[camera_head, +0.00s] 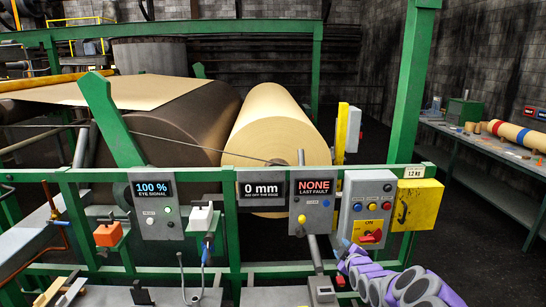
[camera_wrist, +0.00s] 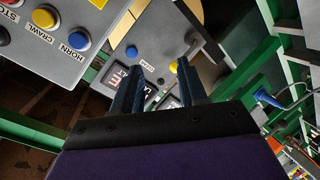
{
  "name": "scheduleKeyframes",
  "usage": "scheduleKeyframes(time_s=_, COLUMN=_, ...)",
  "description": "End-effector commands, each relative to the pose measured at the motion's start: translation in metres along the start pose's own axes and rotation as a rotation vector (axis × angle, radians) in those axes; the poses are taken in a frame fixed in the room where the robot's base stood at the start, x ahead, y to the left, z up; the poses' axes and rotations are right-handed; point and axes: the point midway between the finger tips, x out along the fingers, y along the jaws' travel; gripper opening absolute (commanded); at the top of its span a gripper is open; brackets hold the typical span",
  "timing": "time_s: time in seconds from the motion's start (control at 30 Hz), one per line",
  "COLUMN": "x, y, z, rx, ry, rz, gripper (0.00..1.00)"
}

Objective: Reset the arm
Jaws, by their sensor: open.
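My arm enters the head view at the lower right, purple and pale grey. My gripper (camera_head: 346,246) is small there, in front of the lower edge of the grey control box (camera_head: 352,212), which has coloured buttons and a red rotary switch marked ON. In the wrist view my gripper (camera_wrist: 158,58) shows two dark, parallel fingers, apart with nothing between them. Beyond the fingers is a tilted grey display box (camera_wrist: 145,50) with a blue and a yellow button. I cannot tell whether the fingers touch anything.
A green rail frame (camera_head: 265,174) with display panels stands across the front. Behind it is a large tan paper roll (camera_head: 272,125). A yellow box (camera_head: 417,205) hangs right of the control box. A workbench (camera_head: 492,158) stands at the right; the dark floor before it looks clear.

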Motion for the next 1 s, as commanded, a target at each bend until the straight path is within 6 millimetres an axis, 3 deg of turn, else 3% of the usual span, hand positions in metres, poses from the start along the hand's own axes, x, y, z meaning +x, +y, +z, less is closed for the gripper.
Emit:
scheduleKeyframes(time_s=0.03, x=-0.007, y=0.000, z=-0.021, rx=0.047, ry=0.002, rz=-0.034, gripper=0.42)
scheduleKeyframes(time_s=0.23, x=-0.048, y=-0.019, z=-0.081, rx=0.208, ry=-0.052, rz=-0.212, gripper=0.42)
scheduleKeyframes(time_s=0.37, x=-0.089, y=-0.037, z=-0.109, rx=0.287, ry=-0.117, rz=-0.328, gripper=0.42)
scheduleKeyframes(time_s=0.5, x=-0.142, y=-0.060, z=-0.129, rx=0.355, ry=-0.214, rz=-0.444, gripper=0.42)
scheduleKeyframes(time_s=0.73, x=-0.244, y=-0.094, z=-0.134, rx=0.446, ry=-0.434, rz=-0.583, gripper=0.42)
scheduleKeyframes(time_s=1.0, x=-0.382, y=-0.136, z=-0.105, rx=0.562, ry=-0.783, rz=-0.664, gripper=0.42)
